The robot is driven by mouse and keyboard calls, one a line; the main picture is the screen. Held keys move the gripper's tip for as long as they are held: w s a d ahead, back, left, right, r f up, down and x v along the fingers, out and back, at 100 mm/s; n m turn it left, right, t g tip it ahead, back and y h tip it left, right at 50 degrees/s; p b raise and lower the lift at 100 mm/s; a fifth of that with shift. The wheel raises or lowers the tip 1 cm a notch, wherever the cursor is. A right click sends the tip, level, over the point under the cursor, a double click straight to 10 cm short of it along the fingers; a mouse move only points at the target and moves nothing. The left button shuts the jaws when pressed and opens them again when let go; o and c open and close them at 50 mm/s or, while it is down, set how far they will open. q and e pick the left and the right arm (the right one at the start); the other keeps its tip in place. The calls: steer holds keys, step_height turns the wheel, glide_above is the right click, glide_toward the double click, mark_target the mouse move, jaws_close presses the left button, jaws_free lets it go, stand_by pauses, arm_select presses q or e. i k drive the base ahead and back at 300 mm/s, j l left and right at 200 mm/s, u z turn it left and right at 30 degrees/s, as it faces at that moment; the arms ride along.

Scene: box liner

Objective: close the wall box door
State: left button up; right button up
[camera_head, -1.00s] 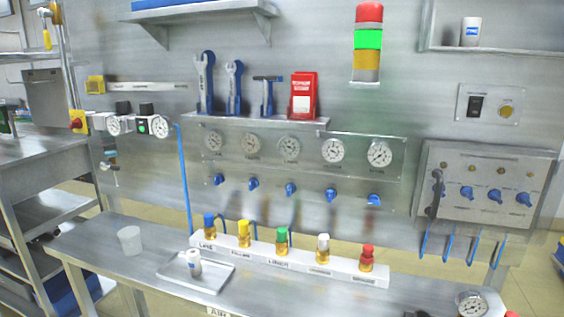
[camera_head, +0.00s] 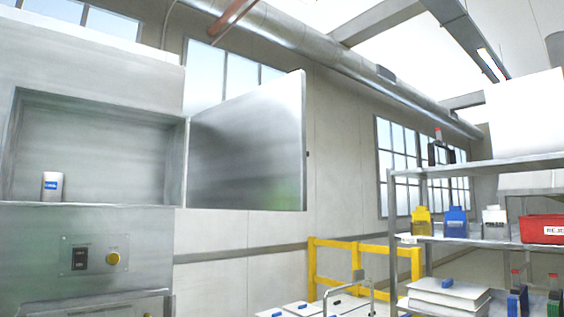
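The wall box (camera_head: 95,97) is a steel recess at the left of the head view, with its front open. Its door (camera_head: 248,145) is a flat metal panel hinged at the box's right edge and swung wide open to the right. A small dark latch or knob shows at the door's free edge. A white container with a blue label (camera_head: 52,187) stands inside the box at the left. Neither of my grippers shows in this view.
A control plate with a black switch and a yellow button (camera_head: 113,258) sits below the box. A yellow railing (camera_head: 362,247) stands behind and right of the door. At the right, a metal shelf (camera_head: 500,242) holds coloured bottles and a red bin (camera_head: 541,229).

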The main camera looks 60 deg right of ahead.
mark_target(247, 150)
steer(key=k+l, duration=0.1)
steer(key=l, duration=0.35)
steer(key=k+l, duration=0.1)
steer(key=l, duration=0.35)
steer(key=k+l, duration=0.1)
steer(key=l, duration=0.3)
steer(key=k+l+z, duration=0.1)
steer(key=l, duration=0.35)
steer(key=k+l, duration=0.1)
steer(key=l, duration=0.35)
